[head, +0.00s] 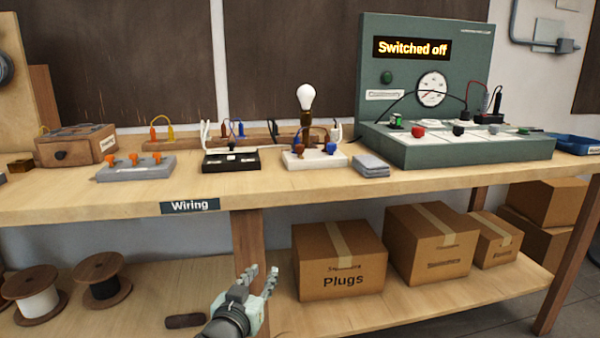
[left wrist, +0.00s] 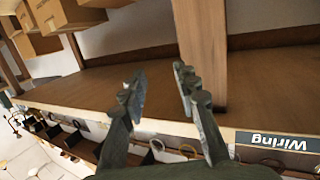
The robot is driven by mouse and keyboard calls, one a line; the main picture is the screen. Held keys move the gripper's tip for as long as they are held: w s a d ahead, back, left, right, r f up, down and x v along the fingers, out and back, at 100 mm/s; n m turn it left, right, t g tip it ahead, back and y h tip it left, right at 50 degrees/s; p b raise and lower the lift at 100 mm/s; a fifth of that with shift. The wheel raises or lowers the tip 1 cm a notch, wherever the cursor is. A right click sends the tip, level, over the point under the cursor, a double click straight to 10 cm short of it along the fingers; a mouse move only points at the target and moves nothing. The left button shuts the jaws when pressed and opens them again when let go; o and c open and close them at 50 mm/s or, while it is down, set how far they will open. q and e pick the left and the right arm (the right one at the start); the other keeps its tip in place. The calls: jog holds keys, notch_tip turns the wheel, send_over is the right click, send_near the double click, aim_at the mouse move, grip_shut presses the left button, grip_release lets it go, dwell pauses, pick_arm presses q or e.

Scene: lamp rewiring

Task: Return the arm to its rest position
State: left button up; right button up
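In the left wrist view the open fingers of my left gripper (left wrist: 158,80) show against the wooden shelf, with the bench seen upside down. My right gripper is in neither view.
A "Plugs" box (head: 340,260) and wire spools (head: 103,277) sit on the lower shelf.

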pick_arm(q)
jog(key=s+a+f+n+g+y, duration=0.1)
jog(key=s+a+f+g+y, duration=0.15)
jog(key=s+a+f, duration=0.5)
jog(key=s+a+f+g+y, duration=0.1)
jog(key=s+a+f+g, duration=0.3)
jog(key=s+f, duration=0.6)
jog(key=s+a+f+g, duration=0.3)
jog(key=s+f, duration=0.2)
jog(key=s, duration=0.3)
jog(key=s+a+f+g+y, duration=0.1)
jog(key=s+a+f+g, duration=0.2)
jog(key=s, duration=0.6)
notch_tip(320, 180, down, 3)
jog(key=shift+a+r, duration=0.1)
jog(key=shift+a, duration=0.45)
